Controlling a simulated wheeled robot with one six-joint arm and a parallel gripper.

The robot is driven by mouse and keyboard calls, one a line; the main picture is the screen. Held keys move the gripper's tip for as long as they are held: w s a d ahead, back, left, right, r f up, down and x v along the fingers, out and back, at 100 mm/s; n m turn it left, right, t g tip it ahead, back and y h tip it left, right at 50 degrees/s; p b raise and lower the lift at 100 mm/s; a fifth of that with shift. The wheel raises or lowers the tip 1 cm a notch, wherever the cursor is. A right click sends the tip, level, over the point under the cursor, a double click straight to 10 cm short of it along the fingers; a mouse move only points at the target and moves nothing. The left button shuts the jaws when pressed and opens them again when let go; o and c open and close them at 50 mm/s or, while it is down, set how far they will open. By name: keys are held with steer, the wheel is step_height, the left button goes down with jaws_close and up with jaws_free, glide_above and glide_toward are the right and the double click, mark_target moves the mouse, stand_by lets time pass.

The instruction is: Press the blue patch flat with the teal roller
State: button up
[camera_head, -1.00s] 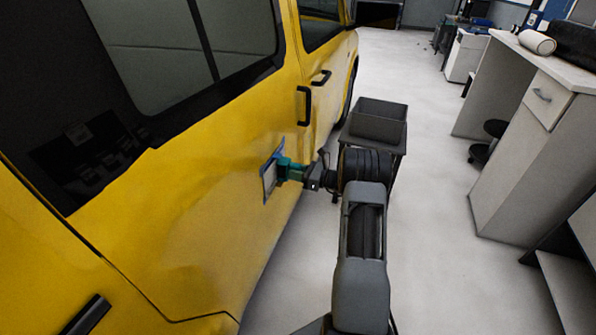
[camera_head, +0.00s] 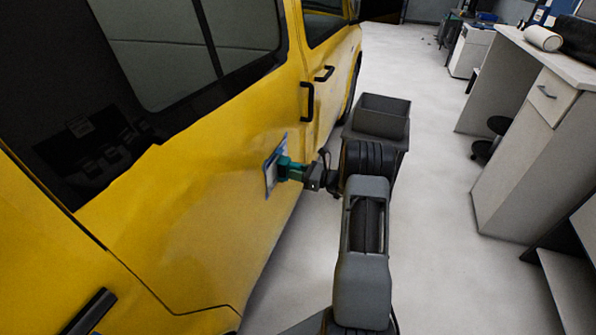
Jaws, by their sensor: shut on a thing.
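The blue patch (camera_head: 270,183) is on the side of the yellow vehicle (camera_head: 215,215), below and to the left of the door handles. Its face looks pale, with a blue border along its edge. The teal roller (camera_head: 287,165) is at the patch's right side and appears to touch it, though the exact contact is too small to tell. My gripper (camera_head: 304,174) is shut on the teal roller and reaches left toward the vehicle's side. The roller and gripper hide part of the patch's right side.
A dark grey bin (camera_head: 382,118) on a stand is just beyond my arm. A white cabinet (camera_head: 535,140) with a worktop and a dark stool (camera_head: 490,138) stand at the right. The pale floor between vehicle and cabinet is mostly clear.

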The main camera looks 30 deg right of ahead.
steer(key=shift+a, duration=0.1)
steer(key=shift+s+a+p, duration=0.3)
steer(key=shift+s+a, duration=0.45)
steer(key=shift+s+a, duration=0.7)
steer(key=shift+a, duration=0.1)
steer(key=shift+s+a+p, duration=0.15)
steer(key=shift+p, duration=0.15)
steer(key=shift+s+a, duration=0.6)
steer(key=shift+a, duration=0.05)
steer(key=shift+s+a+p, duration=0.35)
steer(key=shift+s+a, duration=0.25)
steer(key=shift+a, duration=0.05)
